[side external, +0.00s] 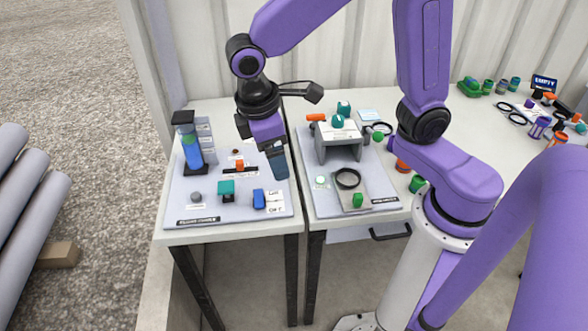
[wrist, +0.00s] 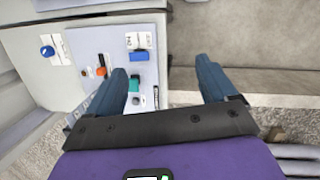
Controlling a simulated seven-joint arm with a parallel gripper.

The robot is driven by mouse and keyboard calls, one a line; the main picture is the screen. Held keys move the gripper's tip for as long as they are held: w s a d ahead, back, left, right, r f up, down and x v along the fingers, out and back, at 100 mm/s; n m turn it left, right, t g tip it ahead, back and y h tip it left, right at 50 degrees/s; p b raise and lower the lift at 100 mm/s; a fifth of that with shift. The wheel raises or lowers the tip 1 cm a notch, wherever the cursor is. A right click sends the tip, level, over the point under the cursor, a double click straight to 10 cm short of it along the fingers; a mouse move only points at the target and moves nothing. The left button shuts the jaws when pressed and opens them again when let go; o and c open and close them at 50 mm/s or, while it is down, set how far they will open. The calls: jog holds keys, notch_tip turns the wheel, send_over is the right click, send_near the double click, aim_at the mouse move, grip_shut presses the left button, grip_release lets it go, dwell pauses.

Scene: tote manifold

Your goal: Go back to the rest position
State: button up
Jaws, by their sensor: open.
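My gripper (side external: 275,160) hangs from my purple arm above the right part of the left panel board (side external: 207,213) in the side external view. In the wrist view its two blue fingers (wrist: 168,88) stand wide apart, with nothing between them. The board lies below and to the left of the fingers there. It carries a blue block (side external: 259,199), a teal block (side external: 227,189), an orange piece (side external: 240,165) and a grey knob (side external: 195,196). The gripper looks clear of these parts.
A column with a blue body (side external: 192,153) stands at the board's back left. Several loose parts crowd the far right table. Gravel floor lies left.

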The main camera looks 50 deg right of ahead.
jog(key=s+d+n+y, duration=0.1)
jog(key=s+d, duration=0.3)
jog(key=s, duration=0.4)
jog(key=s+d+n+y, duration=0.1)
jog(key=s+d+y, duration=0.1)
jog(key=s+d, duration=0.3)
jog(key=s, duration=0.3)
jog(key=shift+r, duration=0.25)
